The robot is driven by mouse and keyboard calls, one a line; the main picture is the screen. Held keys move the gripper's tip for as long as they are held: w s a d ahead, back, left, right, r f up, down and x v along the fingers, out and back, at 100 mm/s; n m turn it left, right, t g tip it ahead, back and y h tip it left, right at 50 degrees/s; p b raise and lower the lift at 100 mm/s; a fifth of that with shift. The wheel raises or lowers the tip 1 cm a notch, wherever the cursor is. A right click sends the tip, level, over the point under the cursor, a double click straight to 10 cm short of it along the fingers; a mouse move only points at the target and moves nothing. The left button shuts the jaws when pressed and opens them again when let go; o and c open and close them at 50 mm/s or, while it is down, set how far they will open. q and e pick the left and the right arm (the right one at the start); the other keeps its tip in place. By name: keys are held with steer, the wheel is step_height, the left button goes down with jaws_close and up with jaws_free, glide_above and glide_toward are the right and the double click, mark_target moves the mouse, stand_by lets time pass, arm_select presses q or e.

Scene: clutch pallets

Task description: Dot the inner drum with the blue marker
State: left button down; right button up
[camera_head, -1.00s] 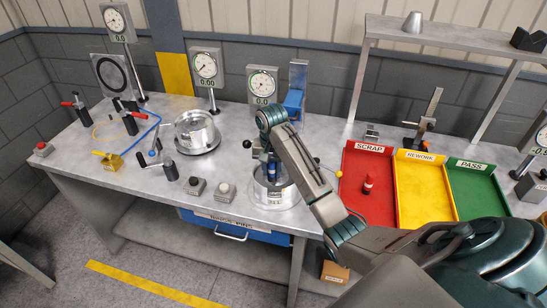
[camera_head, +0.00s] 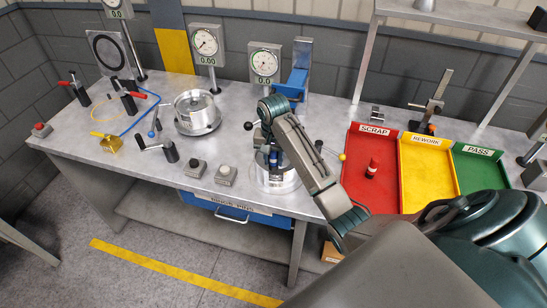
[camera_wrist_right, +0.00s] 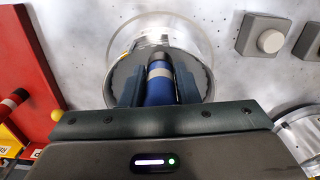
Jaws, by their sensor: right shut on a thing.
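My right gripper (camera_head: 272,157) is shut on the blue marker (camera_wrist_right: 160,88), which stands roughly upright between the fingers. It is right above a metal drum inside a clear round housing (camera_head: 283,185) near the bench's front edge. In the right wrist view the clear housing (camera_wrist_right: 203,33) rings the drum (camera_wrist_right: 193,65), and the marker is over the drum's opening. The marker's tip is hidden, so I cannot tell whether it touches the drum. My left gripper is out of view.
A second metal drum (camera_head: 194,105) stands left on the bench. Two grey button boxes (camera_head: 226,175) are just left of the housing. A red SCRAP tray (camera_head: 386,190) holding a red-capped marker (camera_head: 372,170) lies right, beside yellow (camera_head: 425,178) and green (camera_head: 480,180) trays. Dial gauges (camera_head: 265,63) stand behind.

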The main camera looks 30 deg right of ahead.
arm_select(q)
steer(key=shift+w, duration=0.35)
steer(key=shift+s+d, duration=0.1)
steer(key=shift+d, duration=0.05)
arm_select(e)
steer(key=shift+f, duration=0.75)
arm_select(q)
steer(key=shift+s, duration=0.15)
arm_select(e)
steer(key=shift+s+a+f, duration=0.1)
steer(key=shift+s+f, duration=0.1)
stand_by(0.6)
